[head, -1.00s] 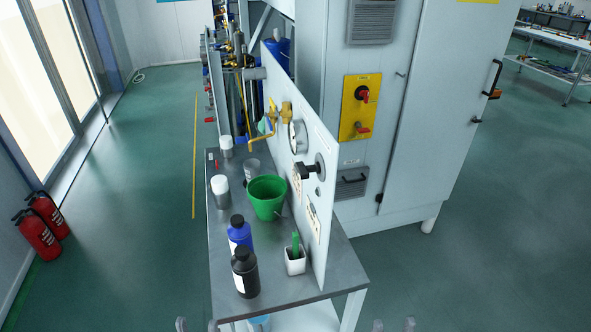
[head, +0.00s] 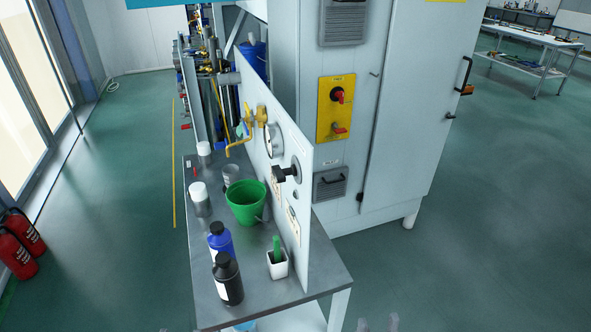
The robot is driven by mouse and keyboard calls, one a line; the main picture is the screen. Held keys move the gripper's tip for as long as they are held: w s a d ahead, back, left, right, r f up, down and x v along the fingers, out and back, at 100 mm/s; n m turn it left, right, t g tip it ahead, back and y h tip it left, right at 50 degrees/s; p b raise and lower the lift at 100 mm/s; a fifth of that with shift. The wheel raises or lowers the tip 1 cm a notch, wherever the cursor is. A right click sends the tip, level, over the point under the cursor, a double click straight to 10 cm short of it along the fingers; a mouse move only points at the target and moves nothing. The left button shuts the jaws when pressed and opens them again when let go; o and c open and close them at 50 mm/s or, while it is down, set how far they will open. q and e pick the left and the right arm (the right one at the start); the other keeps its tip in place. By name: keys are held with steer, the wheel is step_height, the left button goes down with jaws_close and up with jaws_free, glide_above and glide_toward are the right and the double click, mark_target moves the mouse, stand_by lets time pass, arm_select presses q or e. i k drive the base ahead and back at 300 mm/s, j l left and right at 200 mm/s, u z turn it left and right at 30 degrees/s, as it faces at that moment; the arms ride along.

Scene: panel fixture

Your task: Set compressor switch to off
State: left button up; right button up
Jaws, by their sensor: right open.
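The labels are too small to read, so I cannot tell which is the compressor switch. My right gripper (head: 379,324) shows only its two fingertips at the bottom edge. They are apart and empty, well below and in front of the switches. My left gripper is out of view.
The metal bench (head: 262,289) bears a green bucket (head: 245,203), a blue bottle (head: 221,240), a black bottle (head: 227,281) and a white pot (head: 277,264). The cabinet (head: 420,105) stands behind the panel. Floor to the right is clear. Fire extinguishers (head: 20,245) stand at left.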

mark_target(279, 175)
steer(key=j+u, duration=0.35)
steer(key=j, duration=0.9)
